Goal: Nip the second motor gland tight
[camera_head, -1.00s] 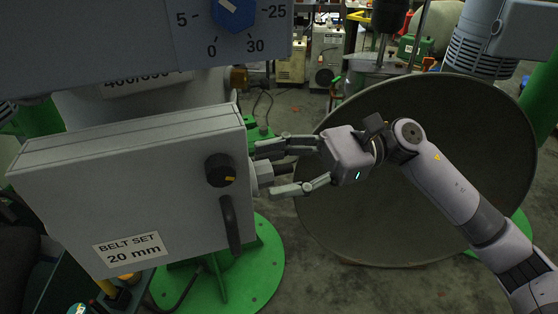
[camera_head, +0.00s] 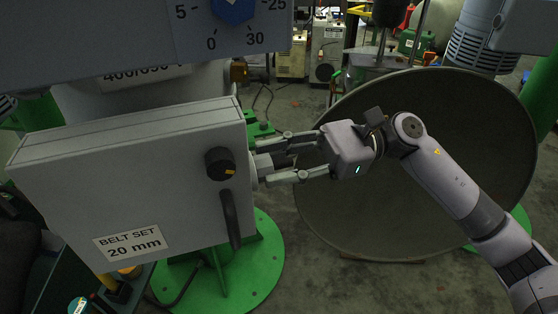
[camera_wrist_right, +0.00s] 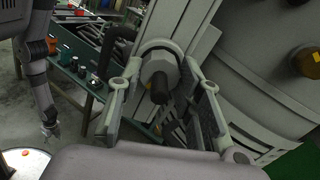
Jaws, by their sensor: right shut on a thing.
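The motor gland (camera_head: 263,163) is a pale grey fitting on the right side wall of the grey box (camera_head: 80,200) marked "BELT SET 20 mm". My right gripper (camera_head: 267,164) reaches it from the right and is shut on it, one finger above and one below in the head view. In the right wrist view the gland (camera_wrist_right: 157,66) is a grey faceted nut with a dark cable stub (camera_wrist_right: 160,91) coming out of it, between the two fingers (camera_wrist_right: 158,98). At the left of that view hangs a grey arm whose small gripper (camera_wrist_right: 49,130) may be my left one; its jaw state is unclear.
A black knob (camera_head: 220,163) and black handle (camera_head: 231,220) are on the box face. A panel with a blue dial (camera_head: 234,10) overhangs above. A large dark disc (camera_head: 430,205) stands behind my right arm. A green round base (camera_head: 262,285) is below the box.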

